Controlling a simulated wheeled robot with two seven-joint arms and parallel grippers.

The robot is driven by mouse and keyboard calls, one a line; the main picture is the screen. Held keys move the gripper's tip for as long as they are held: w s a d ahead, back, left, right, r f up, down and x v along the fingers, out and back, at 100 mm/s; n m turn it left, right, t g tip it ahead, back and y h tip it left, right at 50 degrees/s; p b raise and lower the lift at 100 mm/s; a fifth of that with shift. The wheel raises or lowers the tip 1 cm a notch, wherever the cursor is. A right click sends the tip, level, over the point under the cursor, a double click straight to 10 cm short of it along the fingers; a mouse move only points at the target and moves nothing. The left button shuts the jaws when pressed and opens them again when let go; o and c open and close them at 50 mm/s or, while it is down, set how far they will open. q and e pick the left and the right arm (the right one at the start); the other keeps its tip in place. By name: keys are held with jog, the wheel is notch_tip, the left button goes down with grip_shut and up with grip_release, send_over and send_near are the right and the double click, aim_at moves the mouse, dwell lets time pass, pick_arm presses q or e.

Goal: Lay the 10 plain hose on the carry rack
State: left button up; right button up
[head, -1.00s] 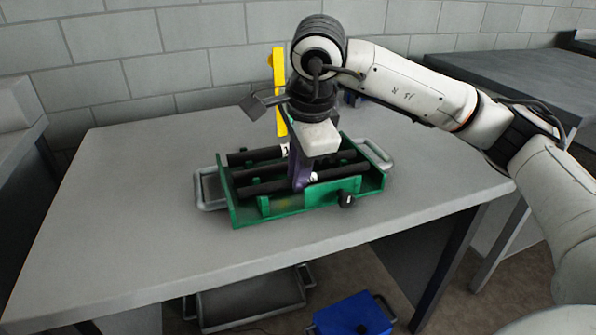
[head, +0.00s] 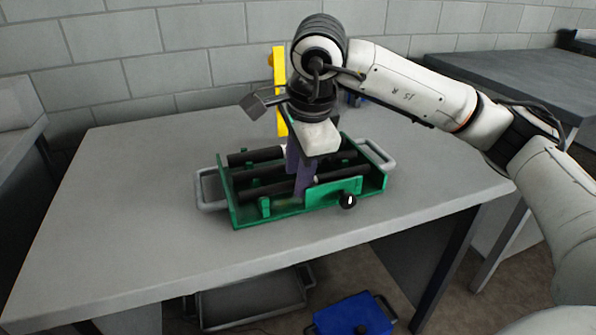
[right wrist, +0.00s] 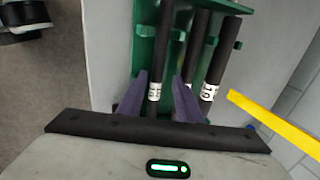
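A green carry rack (head: 285,205) with grey handles at its ends stands on the grey table. Several black hoses lie along it, among them a rear hose (head: 250,156) and a front hose (head: 340,172). The right wrist view shows a labelled hose (right wrist: 165,45) between my fingers, a middle hose (right wrist: 195,50) and another labelled hose (right wrist: 220,60); the labels are too small to read surely. My right gripper (head: 302,190) points down into the rack. Its purple fingers (right wrist: 160,88) stand apart, one on each side of the front hose. My left gripper is not in view.
A yellow bar (head: 280,85) stands upright behind the rack and also shows in the right wrist view (right wrist: 275,122). A small black round thing (head: 348,201) is at the rack's front. A blue box (head: 352,318) and grey tray (head: 255,303) are below. The table's left side is clear.

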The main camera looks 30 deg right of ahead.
jog(key=shift+s+f, duration=0.1)
jog(key=shift+f, duration=0.1)
pick_arm(q)
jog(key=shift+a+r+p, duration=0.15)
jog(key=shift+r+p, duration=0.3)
jog(key=shift+p, duration=0.65)
pick_arm(e)
jog(key=v, duration=1)
jog(key=shift+r, duration=0.35)
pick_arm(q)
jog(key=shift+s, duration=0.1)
